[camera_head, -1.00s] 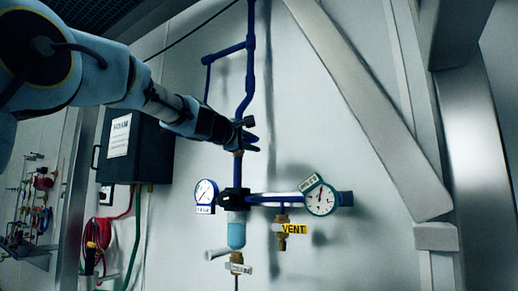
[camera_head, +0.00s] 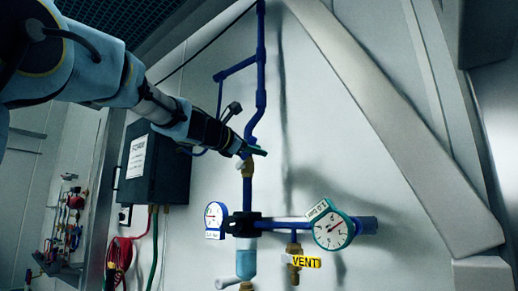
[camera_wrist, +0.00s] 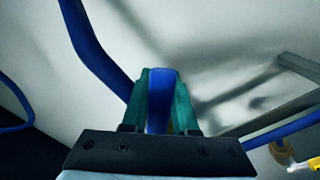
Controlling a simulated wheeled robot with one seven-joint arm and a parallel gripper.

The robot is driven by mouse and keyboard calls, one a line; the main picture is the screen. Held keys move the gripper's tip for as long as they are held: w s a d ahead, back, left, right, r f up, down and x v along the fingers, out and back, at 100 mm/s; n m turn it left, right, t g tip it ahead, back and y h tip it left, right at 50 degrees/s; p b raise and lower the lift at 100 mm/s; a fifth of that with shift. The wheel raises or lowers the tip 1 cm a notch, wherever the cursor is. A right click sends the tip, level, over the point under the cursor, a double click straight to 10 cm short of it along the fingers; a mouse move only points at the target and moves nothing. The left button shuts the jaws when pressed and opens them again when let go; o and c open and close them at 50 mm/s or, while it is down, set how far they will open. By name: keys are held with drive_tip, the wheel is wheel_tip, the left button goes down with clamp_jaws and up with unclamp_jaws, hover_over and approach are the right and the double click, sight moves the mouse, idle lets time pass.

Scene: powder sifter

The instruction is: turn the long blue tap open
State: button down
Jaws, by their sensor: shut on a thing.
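The long blue tap's handle (camera_wrist: 160,98) stands between the teal fingers of my gripper (camera_wrist: 162,105) in the wrist view. My gripper is shut on it. In the head view my gripper (camera_head: 254,152) reaches in from the upper left to the vertical blue pipe (camera_head: 261,75). The brass valve body (camera_head: 247,168) sits just below the fingers on that pipe. The fingers hide most of the handle in the head view, so its exact angle is hard to tell.
Below are a left gauge (camera_head: 214,216), a right gauge (camera_head: 333,230), a yellow VENT tag (camera_head: 306,262) and a pale blue filter bowl (camera_head: 246,262). A dark box (camera_head: 155,168) hangs at left. A grey diagonal beam (camera_head: 385,115) crosses the right side.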

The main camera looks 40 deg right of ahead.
drive_tip(key=shift+w+r+n, duration=0.15)
drive_tip(key=shift+w+n, duration=0.05)
drive_tip(key=shift+n, duration=0.2)
drive_tip(key=c, duration=0.7)
unclamp_jaws()
drive_tip(key=shift+a, duration=0.1)
